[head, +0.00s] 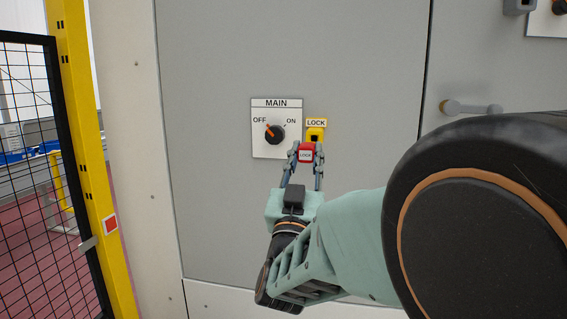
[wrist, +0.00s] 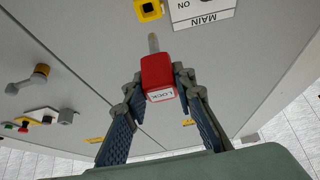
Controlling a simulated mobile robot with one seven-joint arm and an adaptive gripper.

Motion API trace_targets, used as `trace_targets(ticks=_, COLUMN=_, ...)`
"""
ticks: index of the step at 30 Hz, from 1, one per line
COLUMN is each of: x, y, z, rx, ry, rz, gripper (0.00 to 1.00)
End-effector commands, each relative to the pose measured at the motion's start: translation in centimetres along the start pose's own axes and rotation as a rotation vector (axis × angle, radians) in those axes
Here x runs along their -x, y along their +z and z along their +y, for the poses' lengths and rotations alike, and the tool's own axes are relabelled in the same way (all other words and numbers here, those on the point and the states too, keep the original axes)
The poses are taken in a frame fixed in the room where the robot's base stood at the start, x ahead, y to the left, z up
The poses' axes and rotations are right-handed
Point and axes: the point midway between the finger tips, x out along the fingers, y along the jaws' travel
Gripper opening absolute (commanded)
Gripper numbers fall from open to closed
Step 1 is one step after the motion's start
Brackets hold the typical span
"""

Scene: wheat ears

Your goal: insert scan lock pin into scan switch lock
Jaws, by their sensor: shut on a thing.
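My gripper (head: 305,156) is shut on a red lock pin (head: 306,152), a block with a white LOCK label. In the wrist view the red block (wrist: 158,78) sits between both fingers, and its metal shank points at the cabinet. A yellow lock (head: 315,134) with a dark opening, labelled LOCK, is just above the pin, beside the MAIN switch plate. In the wrist view this yellow lock (wrist: 148,9) is apart from the shank's tip. No label reading SCAN is legible.
The MAIN switch (head: 275,133) has its orange handle towards OFF. A grey lock (head: 518,5) and part of another plate (head: 559,8) show at the upper right. A door handle (head: 470,108) juts out at right. A yellow post and mesh fence (head: 85,140) stand at left.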

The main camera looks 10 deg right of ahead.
Motion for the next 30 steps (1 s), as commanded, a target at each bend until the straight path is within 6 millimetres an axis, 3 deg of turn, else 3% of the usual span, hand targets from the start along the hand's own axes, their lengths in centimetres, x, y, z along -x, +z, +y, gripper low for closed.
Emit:
trace_targets(ticks=13, x=0.3, y=0.2, z=0.0, rx=-0.003, ry=0.001, rz=0.002, gripper=0.00)
trace_targets(ticks=30, x=-4.3, y=2.6, z=-0.1, rx=-0.001, ry=0.000, rz=0.000, gripper=0.00)
